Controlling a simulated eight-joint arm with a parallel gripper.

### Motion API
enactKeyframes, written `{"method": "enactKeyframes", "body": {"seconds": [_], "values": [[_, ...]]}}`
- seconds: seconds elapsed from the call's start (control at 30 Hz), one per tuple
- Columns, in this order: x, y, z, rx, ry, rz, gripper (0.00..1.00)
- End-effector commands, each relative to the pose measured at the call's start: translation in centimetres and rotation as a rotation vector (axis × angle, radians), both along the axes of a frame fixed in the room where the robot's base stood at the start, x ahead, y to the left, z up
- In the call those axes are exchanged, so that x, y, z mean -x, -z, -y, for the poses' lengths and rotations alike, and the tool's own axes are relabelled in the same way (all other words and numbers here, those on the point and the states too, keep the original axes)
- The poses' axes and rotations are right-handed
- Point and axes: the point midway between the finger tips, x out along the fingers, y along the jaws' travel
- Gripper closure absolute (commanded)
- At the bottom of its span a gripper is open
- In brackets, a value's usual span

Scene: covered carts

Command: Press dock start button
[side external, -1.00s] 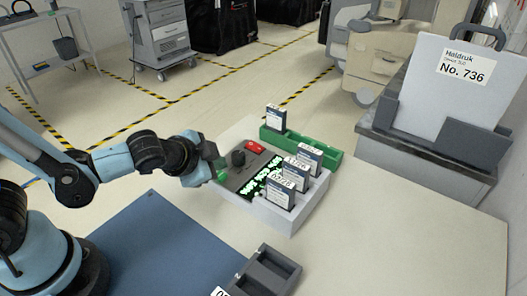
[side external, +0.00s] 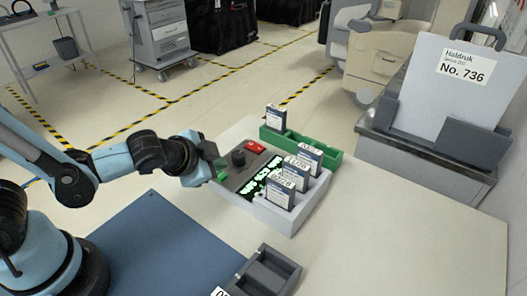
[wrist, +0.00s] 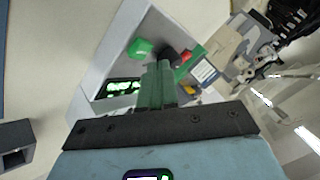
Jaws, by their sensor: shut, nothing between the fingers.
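The dock (side external: 262,213) is a pale grey box with a dark sloped panel on the table. The panel carries a green button (side external: 222,174) at its left end, a dark round knob (side external: 238,157), a red switch (side external: 256,146) and a display (side external: 260,174) lit with green characters. My gripper (side external: 213,156) is shut and empty, just above and left of the green button in the side view. In the wrist view the shut fingers (wrist: 158,68) point at the panel, with the green button (wrist: 140,47) just beyond their tips. A gap or contact there is hard to judge.
Several labelled cartridges (side external: 296,174) stand upright in the dock's right side. A green rack (side external: 329,160) with one cartridge (side external: 276,118) is behind. A dark grey tray (side external: 268,272) and blue mat (side external: 165,245) lie in front. The table's right side is clear.

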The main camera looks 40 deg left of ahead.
Motion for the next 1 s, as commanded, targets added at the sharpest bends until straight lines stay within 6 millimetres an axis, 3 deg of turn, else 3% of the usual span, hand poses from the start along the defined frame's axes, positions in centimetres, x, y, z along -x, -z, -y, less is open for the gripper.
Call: {"method": "enactKeyframes", "body": {"seconds": [1.0], "values": [[-0.01, 0.85, 0.01, 0.000, 0.000, 0.000, 1.00]]}}
